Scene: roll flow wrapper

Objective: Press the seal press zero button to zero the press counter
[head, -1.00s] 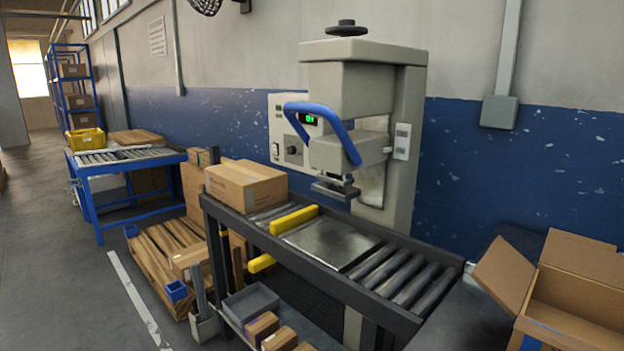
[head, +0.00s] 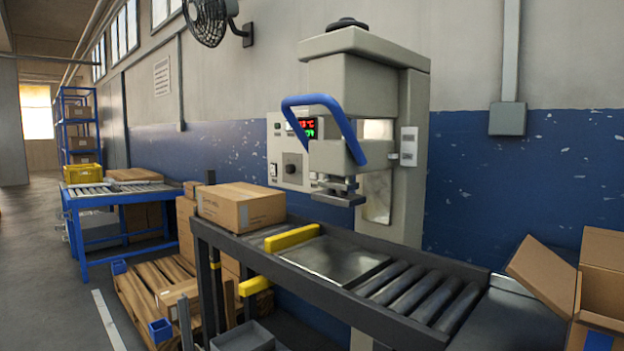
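The seal press (head: 365,85) is a beige machine with a blue handle (head: 350,140), standing behind the roller conveyor against the wall. Its control panel (head: 290,152) carries red and green lit digits (head: 306,127), partly hidden by the handle, a dark knob (head: 291,168) and small switches on the left. A small light box (head: 408,147) with a label sits on the right side of the press column. I cannot make out which control is the zero button. Neither of my grippers is in view.
A closed carton (head: 241,205) sits on the conveyor's left end, beside a yellow bar (head: 292,238). A flat metal plate (head: 333,260) lies below the press head. An open carton (head: 605,275) is at the right. Floor is clear at far left.

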